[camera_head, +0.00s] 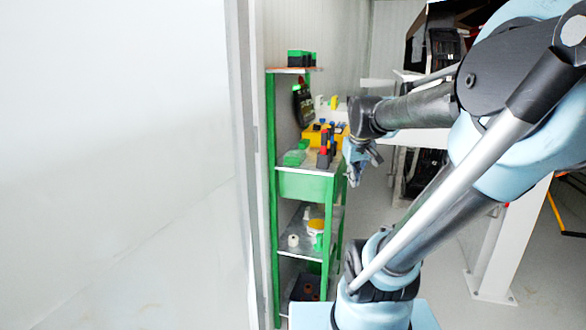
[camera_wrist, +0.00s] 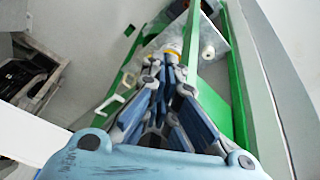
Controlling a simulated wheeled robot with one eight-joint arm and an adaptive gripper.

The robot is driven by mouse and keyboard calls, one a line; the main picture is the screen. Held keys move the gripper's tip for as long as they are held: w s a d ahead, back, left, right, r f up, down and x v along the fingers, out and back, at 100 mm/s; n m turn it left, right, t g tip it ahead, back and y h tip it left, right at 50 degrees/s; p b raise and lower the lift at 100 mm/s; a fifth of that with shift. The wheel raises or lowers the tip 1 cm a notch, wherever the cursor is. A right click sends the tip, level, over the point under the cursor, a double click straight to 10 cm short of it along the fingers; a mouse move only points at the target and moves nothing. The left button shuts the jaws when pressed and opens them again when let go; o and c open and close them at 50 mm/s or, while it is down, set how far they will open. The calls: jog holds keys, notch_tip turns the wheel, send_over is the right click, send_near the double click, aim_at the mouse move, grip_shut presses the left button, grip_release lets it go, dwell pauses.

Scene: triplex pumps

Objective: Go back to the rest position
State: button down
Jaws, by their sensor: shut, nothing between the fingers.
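My gripper (camera_head: 362,163) hangs at the end of my arm in the head view, just right of the green shelf rack (camera_head: 304,184). In the wrist view my gripper (camera_wrist: 172,58) is shut and empty, its fingers drawn together. Behind the fingertips in that view, the green frame of the rack (camera_wrist: 229,95) and its lower shelf show, apart from the gripper as far as I can tell. Part of the rack is hidden by my gripper there.
The rack holds a yellow box (camera_head: 313,134), small tools and a white roll (camera_head: 293,240). A large white panel (camera_head: 120,170) fills the left. A white machine frame (camera_head: 505,245) stands at the right. Grey floor (camera_head: 450,270) lies between.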

jog(key=s+f+m+g, duration=0.2)
jog(key=s+f, duration=1.1)
jog(key=s, duration=0.3)
jog(key=shift+s+a, duration=0.2)
jog(key=shift+a, duration=0.15)
jog(key=shift+f, duration=0.1)
jog(key=shift+w+f, duration=0.2)
jog(key=shift+w, duration=0.25)
